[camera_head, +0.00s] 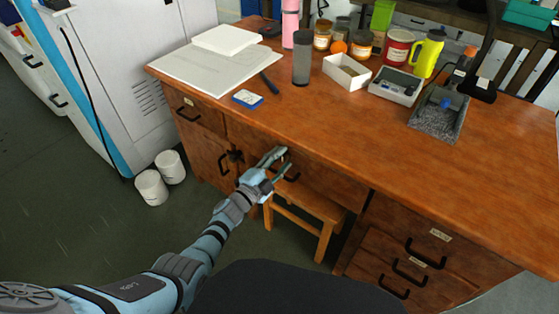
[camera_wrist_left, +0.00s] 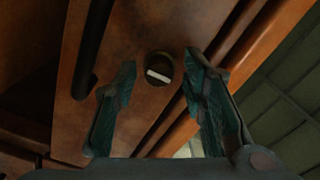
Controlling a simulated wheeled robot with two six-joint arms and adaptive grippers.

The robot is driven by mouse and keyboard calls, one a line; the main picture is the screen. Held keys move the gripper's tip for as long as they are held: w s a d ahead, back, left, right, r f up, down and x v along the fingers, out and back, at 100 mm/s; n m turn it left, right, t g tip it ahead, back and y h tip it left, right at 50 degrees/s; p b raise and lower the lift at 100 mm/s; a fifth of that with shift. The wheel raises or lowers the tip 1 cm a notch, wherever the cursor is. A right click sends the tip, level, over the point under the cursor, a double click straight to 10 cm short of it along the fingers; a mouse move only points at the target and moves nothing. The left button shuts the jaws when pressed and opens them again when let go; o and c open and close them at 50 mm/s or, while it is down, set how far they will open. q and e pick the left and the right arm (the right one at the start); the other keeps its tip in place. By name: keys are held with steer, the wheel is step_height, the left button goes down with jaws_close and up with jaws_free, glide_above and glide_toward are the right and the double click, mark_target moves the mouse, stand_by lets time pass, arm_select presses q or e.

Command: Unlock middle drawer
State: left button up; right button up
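The middle drawer (camera_head: 325,182) is the wooden front under the desk top, above the stool, with a black handle (camera_head: 291,175) partly behind my gripper. My left gripper (camera_head: 284,159) is in front of this drawer, fingers apart and empty. In the left wrist view, a round dark lock (camera_wrist_left: 159,68) with a pale bar across its face sits on a wooden front, between and beyond the open fingertips (camera_wrist_left: 161,60). The fingers do not appear to touch it. A black handle (camera_wrist_left: 93,45) runs left of the lock. The lock is hidden in the head view. My right gripper is out of view.
The desk (camera_head: 330,115) carries papers, a dark tumbler (camera_head: 302,58), jars, trays and a lamp. A wooden stool (camera_head: 310,208) stands beneath the middle drawer. Drawers with black handles (camera_head: 425,254) are at right. White buckets (camera_head: 152,188) stand on the floor at left.

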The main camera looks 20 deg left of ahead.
arm_select(q)
steer(key=shift+s+a+f, duration=0.1)
steer(key=shift+s, duration=0.1)
steer(key=v, duration=1.1)
steer(key=shift+s, duration=0.3)
